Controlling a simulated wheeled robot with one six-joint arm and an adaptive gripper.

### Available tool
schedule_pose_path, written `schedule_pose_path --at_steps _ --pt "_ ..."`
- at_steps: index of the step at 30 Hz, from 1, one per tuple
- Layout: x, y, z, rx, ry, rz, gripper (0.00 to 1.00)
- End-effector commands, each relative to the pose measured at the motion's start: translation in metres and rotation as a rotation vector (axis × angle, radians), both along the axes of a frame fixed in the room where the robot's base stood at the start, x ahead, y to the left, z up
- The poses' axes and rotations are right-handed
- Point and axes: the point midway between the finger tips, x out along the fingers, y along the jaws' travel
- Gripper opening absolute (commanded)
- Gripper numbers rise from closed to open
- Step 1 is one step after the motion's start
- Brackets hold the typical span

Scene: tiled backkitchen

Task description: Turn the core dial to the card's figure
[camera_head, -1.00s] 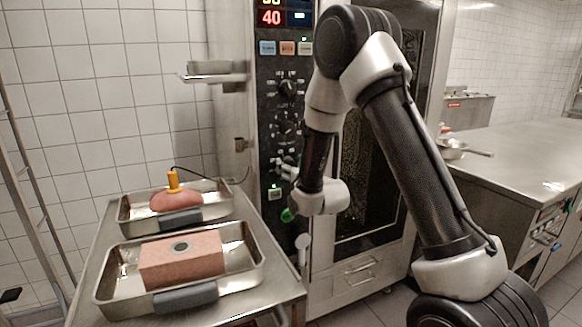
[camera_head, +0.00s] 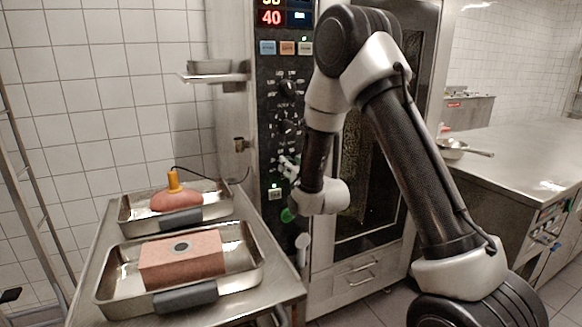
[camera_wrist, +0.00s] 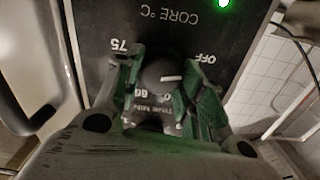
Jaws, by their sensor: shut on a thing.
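The core dial (camera_wrist: 157,72) is a dark round knob on the black oven panel, under an upside-down "CORE °C" label in the wrist view. Its white mark points to the right in that view. "75" shows on the left, "OFF" on the upper right, and a partly hidden figure below. My gripper (camera_wrist: 165,80) has its green-padded fingers on either side of the dial and is shut on it. In the head view my gripper (camera_head: 287,168) is at the panel and hides the dial. I cannot make out a card with a figure in either view.
The oven (camera_head: 365,180) has a glass door right of the panel, and a red "40" display above. A steel trolley (camera_head: 90,290) at left holds two trays, one with a pink block (camera_head: 182,258), one with a reddish piece (camera_head: 176,201) and a yellow-handled probe (camera_head: 173,180).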

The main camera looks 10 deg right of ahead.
Motion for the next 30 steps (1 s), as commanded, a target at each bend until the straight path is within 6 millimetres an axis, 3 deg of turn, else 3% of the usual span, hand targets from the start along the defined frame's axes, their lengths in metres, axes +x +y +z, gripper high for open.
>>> schedule_pose_path --at_steps 30 --pt "0.0012 -0.0038 -0.0012 0.923 0.181 -0.001 0.15"
